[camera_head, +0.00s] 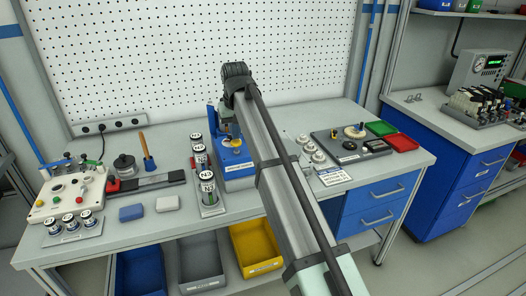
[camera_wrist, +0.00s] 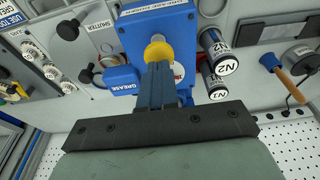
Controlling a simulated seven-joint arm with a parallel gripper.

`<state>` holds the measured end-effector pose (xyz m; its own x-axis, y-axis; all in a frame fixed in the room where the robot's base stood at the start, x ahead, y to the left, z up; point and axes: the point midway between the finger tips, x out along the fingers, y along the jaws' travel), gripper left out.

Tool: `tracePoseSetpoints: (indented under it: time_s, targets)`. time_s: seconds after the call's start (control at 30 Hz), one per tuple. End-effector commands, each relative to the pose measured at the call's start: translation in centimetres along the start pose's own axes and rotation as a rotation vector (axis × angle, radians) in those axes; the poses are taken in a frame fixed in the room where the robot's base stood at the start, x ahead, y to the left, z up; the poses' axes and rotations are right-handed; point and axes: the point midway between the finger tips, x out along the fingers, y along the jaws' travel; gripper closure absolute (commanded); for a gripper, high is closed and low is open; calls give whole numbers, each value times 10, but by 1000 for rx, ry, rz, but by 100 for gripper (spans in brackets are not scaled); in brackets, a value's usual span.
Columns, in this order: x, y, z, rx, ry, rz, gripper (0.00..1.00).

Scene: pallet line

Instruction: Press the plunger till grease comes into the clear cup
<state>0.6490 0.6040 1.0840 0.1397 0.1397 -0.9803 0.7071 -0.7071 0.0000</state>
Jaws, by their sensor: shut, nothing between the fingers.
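The blue grease station (camera_head: 238,170) stands mid-bench, with a yellow round part (camera_head: 232,143) on its top. In the wrist view the blue station body (camera_wrist: 134,32) carries a "GREASE" label. The yellow round plunger head (camera_wrist: 158,50) lies straight beyond my fingertips. My gripper (camera_wrist: 160,66) is shut and empty, its tips at or very near the yellow head; I cannot tell whether they touch. In the head view my gripper is mostly hidden by my arm. I cannot make out the clear cup or any grease in either view.
Labelled cans (camera_head: 208,188) stand in a rack close on the left of the station; they also show in the wrist view (camera_wrist: 217,52). White round parts (camera_head: 312,150) and a dark tray (camera_head: 350,143) lie to the right.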

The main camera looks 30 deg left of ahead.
Motion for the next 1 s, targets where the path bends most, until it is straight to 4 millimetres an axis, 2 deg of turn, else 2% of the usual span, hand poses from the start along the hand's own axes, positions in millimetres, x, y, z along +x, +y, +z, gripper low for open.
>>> tracePoseSetpoints:
  time_s: [0.6, 1.0]
  targets:
    - [-34, 0, -7, 0, 1, 0, 100]
    - [-36, 0, -7, 0, 1, 0, 100]
